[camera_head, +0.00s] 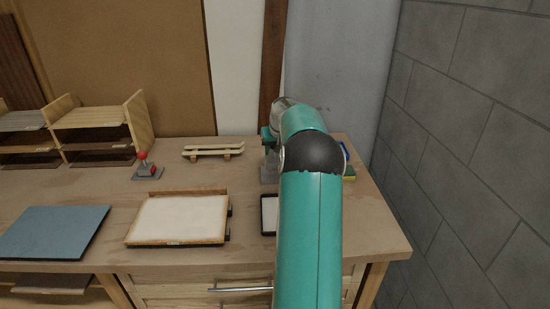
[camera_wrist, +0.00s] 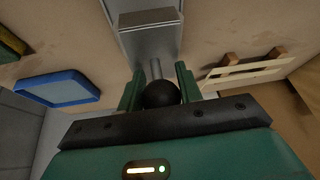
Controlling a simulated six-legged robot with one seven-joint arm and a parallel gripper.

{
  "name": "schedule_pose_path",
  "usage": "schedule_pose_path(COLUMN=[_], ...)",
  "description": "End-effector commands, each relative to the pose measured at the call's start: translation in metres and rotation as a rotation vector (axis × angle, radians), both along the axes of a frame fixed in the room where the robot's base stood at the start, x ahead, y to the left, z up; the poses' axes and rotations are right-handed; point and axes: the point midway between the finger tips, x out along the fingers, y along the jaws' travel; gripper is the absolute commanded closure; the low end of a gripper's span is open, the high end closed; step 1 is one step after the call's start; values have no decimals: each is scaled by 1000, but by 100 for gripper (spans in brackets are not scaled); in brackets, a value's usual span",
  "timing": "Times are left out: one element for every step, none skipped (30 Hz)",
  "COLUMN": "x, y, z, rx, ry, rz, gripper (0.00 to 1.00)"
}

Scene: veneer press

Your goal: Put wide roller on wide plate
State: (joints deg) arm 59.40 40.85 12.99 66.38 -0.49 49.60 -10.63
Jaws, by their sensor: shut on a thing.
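My gripper (camera_wrist: 158,88) is shut on the black round handle of what looks like the wide roller (camera_wrist: 148,32). A metal shaft runs from the handle to a grey metal body. In the head view the grey body (camera_head: 268,174) shows only in part beside my arm, at the back right of the bench. I cannot tell whether it touches the bench. A wide cream plate in a wooden frame (camera_head: 180,219), likely the wide plate, lies at the front middle with nothing on it, left of and nearer than my gripper. A narrower dark-framed plate (camera_head: 269,214) is partly hidden by my arm.
A blue mat (camera_head: 54,231) lies at the front left. Wooden shelves (camera_head: 100,117) stand back left. A blue tray (camera_wrist: 58,88) and a yellow-green sponge (camera_head: 349,173) are right of my arm.

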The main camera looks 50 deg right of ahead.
Motion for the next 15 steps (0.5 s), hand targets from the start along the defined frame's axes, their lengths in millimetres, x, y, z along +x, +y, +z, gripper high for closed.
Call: schedule_pose_path(x=[0, 1, 1, 1, 1, 1, 1, 1, 2, 2, 2, 2, 2, 2, 2], y=[-3, -4, -7, -7, -7, -6, -6, -6, -6, -6, -6, -6, -6, -6, -6], z=[-3, -5, -8, -12, -17, -23, -28, -32, -35, -37, -37, -37, -37, -37, -37], rx=[0, 1, 1, 1, 1, 1, 2, 1, 0, 0, -1, -1, -2, -2, -2], ry=[0, -1, -1, -1, 0, 0, 1, 0, 0, -1, -1, -1, -1, -1, -1], rz=[0, 0, 0, 0, 0, 0, 1, 0, 1, 1, 1, 1, 1, 1, 1], gripper=[92, 92, 92, 92, 92, 92, 92, 92, 92, 92, 92, 92, 92, 92, 92])
